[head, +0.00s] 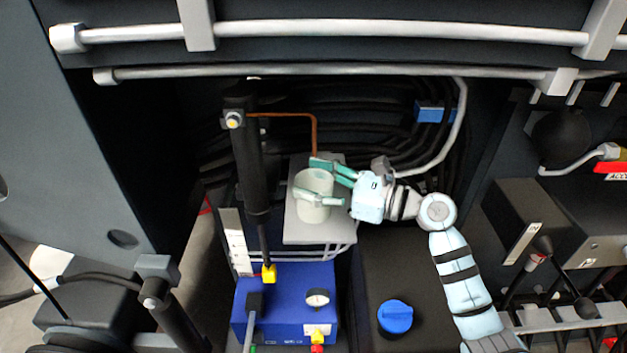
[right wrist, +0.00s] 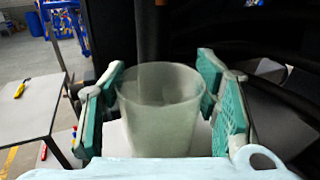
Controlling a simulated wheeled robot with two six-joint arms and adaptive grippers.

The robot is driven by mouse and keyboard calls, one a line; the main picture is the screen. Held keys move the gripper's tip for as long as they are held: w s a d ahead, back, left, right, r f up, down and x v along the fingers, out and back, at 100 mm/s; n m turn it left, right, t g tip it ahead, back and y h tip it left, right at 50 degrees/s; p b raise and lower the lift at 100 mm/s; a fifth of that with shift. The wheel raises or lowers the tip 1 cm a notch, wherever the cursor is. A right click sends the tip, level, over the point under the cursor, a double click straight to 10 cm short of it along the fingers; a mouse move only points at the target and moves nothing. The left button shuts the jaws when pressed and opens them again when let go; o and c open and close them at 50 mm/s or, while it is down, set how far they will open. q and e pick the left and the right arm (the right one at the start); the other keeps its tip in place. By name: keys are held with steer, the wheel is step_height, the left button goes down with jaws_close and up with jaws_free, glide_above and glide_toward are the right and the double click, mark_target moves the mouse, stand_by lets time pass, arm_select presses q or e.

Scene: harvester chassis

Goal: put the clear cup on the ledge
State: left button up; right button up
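The clear cup (head: 313,212), frosted and slightly green, stands upright over a light grey plate (head: 318,235), which looks like the ledge, in the chassis bay. I cannot tell for certain whether its base touches the plate. My right gripper (head: 319,180) reaches in from the right, with one green-padded finger behind the cup and one across its front. In the right wrist view the cup (right wrist: 162,125) sits between the spread fingers (right wrist: 160,80), with narrow gaps at the sides. The gripper appears open around it. My left gripper is not in view.
A black post (head: 250,170) stands just left of the plate. A blue box (head: 285,300) with a gauge and a black tank with a blue cap (head: 395,317) lie in front. A copper pipe (head: 314,135) and dark hoses run behind. Grey rails cross above.

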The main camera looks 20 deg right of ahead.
steer(key=o, duration=0.4)
steer(key=shift+w, duration=0.1)
steer(key=shift+r+p, duration=0.3)
steer(key=shift+p, duration=0.05)
steer(key=b+v, duration=0.5)
steer(key=v, duration=0.7)
steer(key=shift+f, duration=0.1)
